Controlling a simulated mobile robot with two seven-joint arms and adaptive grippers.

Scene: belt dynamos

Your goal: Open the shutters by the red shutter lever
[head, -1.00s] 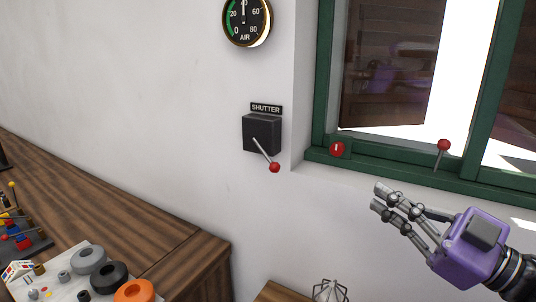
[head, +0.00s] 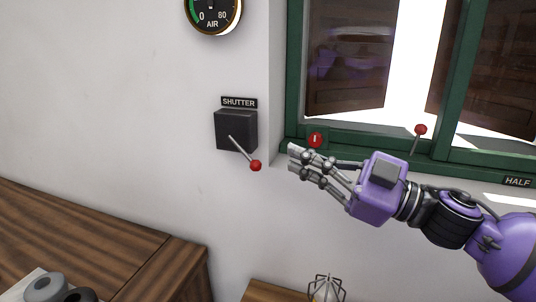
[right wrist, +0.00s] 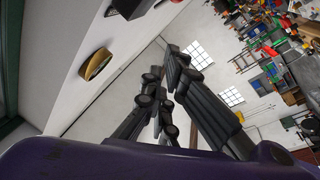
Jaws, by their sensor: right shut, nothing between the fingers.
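The red shutter lever (head: 255,165) is a grey rod with a red ball knob. It slants down to the right from a black box (head: 236,131) under a SHUTTER label on the white wall. My right gripper (head: 293,158) is shut and empty, with its fingertips a short way right of the knob, apart from it in the picture. The dark wooden shutters (head: 345,75) show through the window, with a bright gap between the panels. In the right wrist view the gripper's fingers (right wrist: 172,62) point away from the camera, and a dark box (right wrist: 130,8) shows at the top.
The green window frame (head: 350,145) has a red round knob (head: 316,139) and another red-knobbed lever (head: 420,130) near a HALF label. An air gauge (head: 212,14) hangs above the box. A wooden bench (head: 90,235) stands at lower left, and a wire-caged lamp (head: 326,288) below.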

